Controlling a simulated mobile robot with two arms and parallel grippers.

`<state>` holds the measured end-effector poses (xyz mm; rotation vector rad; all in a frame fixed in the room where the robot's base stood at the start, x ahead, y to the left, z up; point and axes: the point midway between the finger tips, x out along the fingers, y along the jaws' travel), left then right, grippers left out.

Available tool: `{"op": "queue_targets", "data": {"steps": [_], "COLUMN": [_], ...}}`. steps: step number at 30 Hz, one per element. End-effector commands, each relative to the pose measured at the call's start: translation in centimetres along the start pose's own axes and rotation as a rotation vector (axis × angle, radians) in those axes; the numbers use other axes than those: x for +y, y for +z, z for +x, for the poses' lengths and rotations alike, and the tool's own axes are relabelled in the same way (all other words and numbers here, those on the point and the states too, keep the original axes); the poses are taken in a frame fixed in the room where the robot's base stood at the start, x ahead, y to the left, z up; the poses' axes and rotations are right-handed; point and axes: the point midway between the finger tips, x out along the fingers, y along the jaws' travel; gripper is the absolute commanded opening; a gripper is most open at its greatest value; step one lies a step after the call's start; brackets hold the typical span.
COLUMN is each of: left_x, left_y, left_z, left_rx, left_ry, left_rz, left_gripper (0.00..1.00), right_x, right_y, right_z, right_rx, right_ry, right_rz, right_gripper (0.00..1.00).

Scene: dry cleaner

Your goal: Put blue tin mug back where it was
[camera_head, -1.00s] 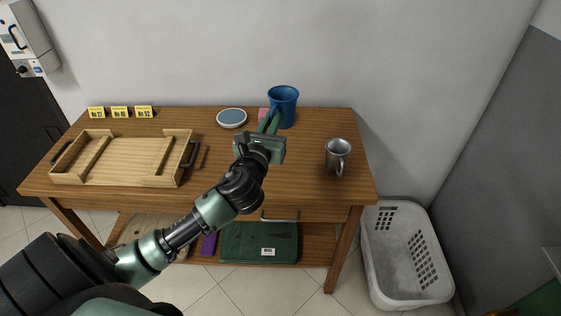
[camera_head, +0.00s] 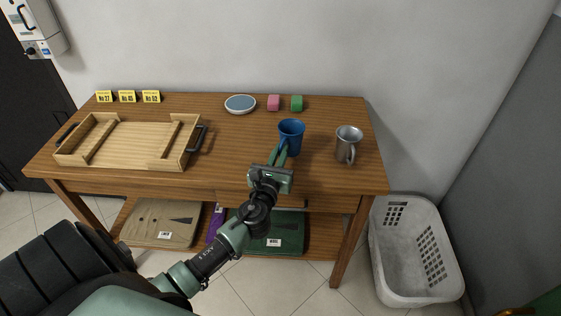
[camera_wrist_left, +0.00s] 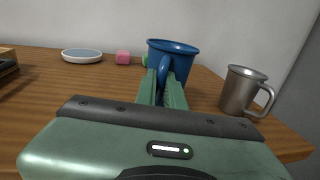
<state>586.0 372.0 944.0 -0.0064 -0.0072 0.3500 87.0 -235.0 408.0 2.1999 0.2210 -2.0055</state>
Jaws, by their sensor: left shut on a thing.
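The blue tin mug (camera_head: 291,135) is upright at the right part of the wooden table (camera_head: 235,180), left of a grey metal mug. My left gripper (camera_head: 281,155) is shut on the blue mug, at its near side. In the left wrist view the blue mug (camera_wrist_left: 172,58) shows between the green fingertips (camera_wrist_left: 163,88), with its handle facing me between them. Whether its base touches the table is hard to tell. My right gripper is not in view.
The metal mug (camera_head: 348,144) stands close on the right. A blue-topped round dish (camera_head: 240,104), a pink block (camera_head: 273,102) and a green block (camera_head: 297,103) lie at the back. A wooden tray (camera_head: 128,142) fills the left. A white basket (camera_head: 415,250) is on the floor.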

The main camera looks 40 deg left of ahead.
Motion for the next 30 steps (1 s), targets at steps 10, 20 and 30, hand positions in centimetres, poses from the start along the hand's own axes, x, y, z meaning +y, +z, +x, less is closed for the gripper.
{"op": "queue_targets", "data": {"steps": [10, 20, 30], "left_x": [0.0, 0.0, 0.0], "left_y": [-2.5, -2.8, -2.6], "left_z": [0.0, 0.0, 0.0], "left_rx": [-0.001, 0.0, 0.0], "left_ry": [0.0, 0.0, 0.0], "left_rz": [-0.001, 0.0, 0.0], "left_gripper": [0.0, 0.31, 0.31], "right_x": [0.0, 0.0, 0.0], "right_y": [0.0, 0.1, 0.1], "right_z": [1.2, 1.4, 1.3], "right_rx": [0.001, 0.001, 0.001], "right_ry": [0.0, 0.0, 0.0], "right_rz": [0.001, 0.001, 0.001], "right_gripper": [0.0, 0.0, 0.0]}}
